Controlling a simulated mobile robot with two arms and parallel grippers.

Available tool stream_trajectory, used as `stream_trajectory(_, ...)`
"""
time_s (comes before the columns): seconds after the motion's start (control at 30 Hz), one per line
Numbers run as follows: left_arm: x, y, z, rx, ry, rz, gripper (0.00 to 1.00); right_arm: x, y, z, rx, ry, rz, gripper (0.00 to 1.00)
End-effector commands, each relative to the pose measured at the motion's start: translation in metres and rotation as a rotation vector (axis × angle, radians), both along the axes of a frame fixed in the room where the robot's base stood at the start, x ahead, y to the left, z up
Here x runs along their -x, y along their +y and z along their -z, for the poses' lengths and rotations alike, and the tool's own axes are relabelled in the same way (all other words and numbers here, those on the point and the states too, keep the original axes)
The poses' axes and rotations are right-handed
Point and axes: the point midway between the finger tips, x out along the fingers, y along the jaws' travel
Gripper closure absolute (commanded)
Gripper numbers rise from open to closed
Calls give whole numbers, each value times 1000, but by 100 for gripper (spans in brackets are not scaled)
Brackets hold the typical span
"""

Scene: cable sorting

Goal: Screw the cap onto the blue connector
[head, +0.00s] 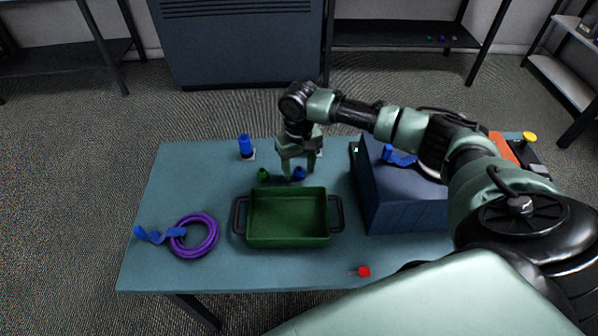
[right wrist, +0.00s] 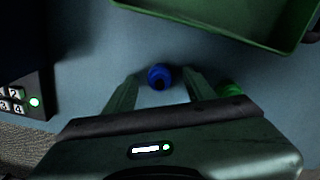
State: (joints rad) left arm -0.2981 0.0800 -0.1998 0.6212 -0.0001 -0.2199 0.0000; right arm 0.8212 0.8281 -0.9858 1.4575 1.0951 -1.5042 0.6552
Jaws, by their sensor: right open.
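A small blue cap-like piece (head: 299,173) lies on the table below my right gripper (head: 297,176). In the right wrist view the same round blue piece (right wrist: 159,76), with a dark hollow, sits between the two spread fingers of the right gripper (right wrist: 157,85). The fingers are open and I see no grip on it. A blue upright cylinder (head: 245,146), which looks like the blue connector, stands on a small pale base at the table's back, left of the gripper. My left gripper is not in view.
A small green piece (head: 262,174) lies just left of the gripper. A green tray (head: 288,242) with dark handles stands in front. A blue box (head: 400,205) is at right. A purple cable coil (head: 212,236) lies left, and a red piece (head: 363,271) lies near the front edge.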

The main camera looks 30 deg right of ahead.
Motion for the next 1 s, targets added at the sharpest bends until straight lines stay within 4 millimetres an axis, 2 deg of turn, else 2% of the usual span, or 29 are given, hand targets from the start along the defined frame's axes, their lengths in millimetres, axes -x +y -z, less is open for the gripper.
stream_trajectory(0.3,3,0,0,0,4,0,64,0,0,1,0,0,0,46)
stream_trajectory(0.37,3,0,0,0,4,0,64,0,0,1,0,0,0,60)
stream_trajectory(0.5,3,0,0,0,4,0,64,0,0,1,0,0,0,99)
stream_trajectory(0.83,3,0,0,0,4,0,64,0,0,-2,0,0,0,100)
stream_trajectory(1.0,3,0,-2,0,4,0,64,-1,0,-24,0,-2,1,100)
